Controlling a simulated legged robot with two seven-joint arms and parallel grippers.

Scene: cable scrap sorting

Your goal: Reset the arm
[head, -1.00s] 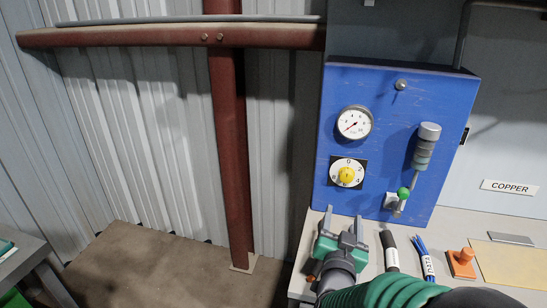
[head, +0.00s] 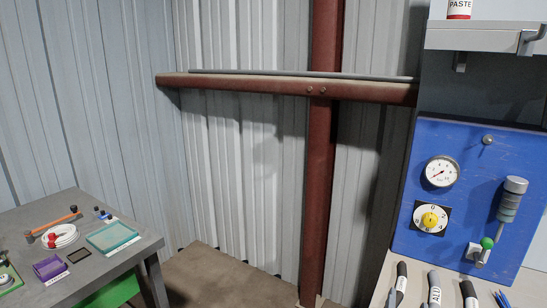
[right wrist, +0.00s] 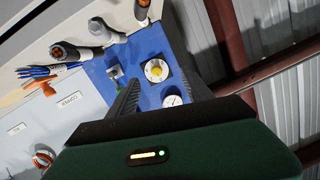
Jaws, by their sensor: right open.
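My right gripper (right wrist: 156,66) shows in the right wrist view, its two dark fingers spread apart with nothing between them. Beyond the fingers is the blue panel (right wrist: 148,45) with a yellow knob (right wrist: 156,70) and a gauge (right wrist: 172,100). Neither gripper shows in the head view. There the blue panel (head: 464,150) stands at the right, with its gauge (head: 441,172), yellow knob (head: 430,219) and green-tipped lever (head: 487,243). My left gripper is out of view.
Several cable pieces, one a dark cable (head: 401,281), lie on the bench below the panel. A grey table (head: 105,270) at left holds a teal tray (head: 112,237), a purple tray (head: 50,268) and a white coil (head: 64,236). A red-brown post (head: 318,180) and beam stand between them.

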